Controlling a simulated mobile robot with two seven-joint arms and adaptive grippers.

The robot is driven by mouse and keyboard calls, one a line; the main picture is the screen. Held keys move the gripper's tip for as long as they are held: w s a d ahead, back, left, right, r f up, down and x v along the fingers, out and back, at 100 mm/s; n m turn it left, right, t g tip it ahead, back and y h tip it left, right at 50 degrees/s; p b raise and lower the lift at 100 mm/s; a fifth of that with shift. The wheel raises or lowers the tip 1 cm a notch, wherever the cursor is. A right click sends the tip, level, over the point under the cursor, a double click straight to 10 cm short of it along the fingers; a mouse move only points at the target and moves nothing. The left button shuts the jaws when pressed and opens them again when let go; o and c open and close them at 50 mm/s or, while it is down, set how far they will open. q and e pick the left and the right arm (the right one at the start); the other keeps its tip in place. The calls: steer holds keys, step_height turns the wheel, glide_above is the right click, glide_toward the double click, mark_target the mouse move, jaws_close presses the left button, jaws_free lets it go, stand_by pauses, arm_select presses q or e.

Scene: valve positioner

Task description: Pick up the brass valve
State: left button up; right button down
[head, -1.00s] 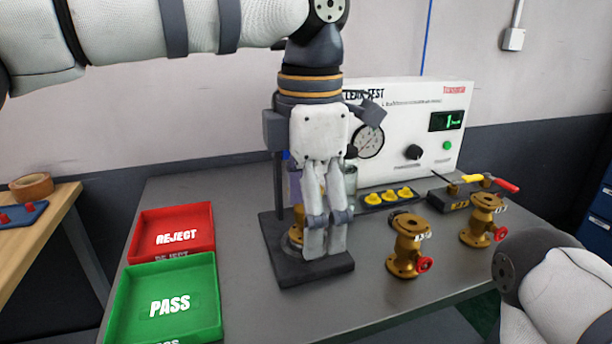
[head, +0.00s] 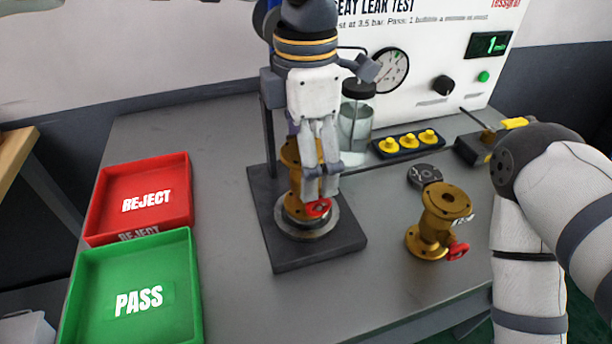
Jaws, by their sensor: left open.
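A brass valve (head: 294,205) with a red handwheel stands upright on a round metal seat on a dark test stand (head: 345,244). My left gripper (head: 320,190) points down in front of this valve and hides part of it. Its fingers are open, but they overlap in this view, and I cannot tell whether the valve is between them or touched. A second brass valve (head: 436,222), with a red handwheel and a pale tag, stands upright on the table to the right, apart from the gripper. My right arm is at the right edge; its gripper is out of view.
A red REJECT tray (head: 97,222) and a green PASS tray (head: 195,300) lie at the left. Behind are a glass jar (head: 356,125), a block with yellow caps (head: 381,153), a dark round piece (head: 424,174) and the leak tester (head: 440,60). The table between is clear.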

arm_select(q)
steer(key=c, duration=1.8)
steer(key=shift+r, duration=0.1)
jaws_close()
steer(key=shift+r, duration=0.1)
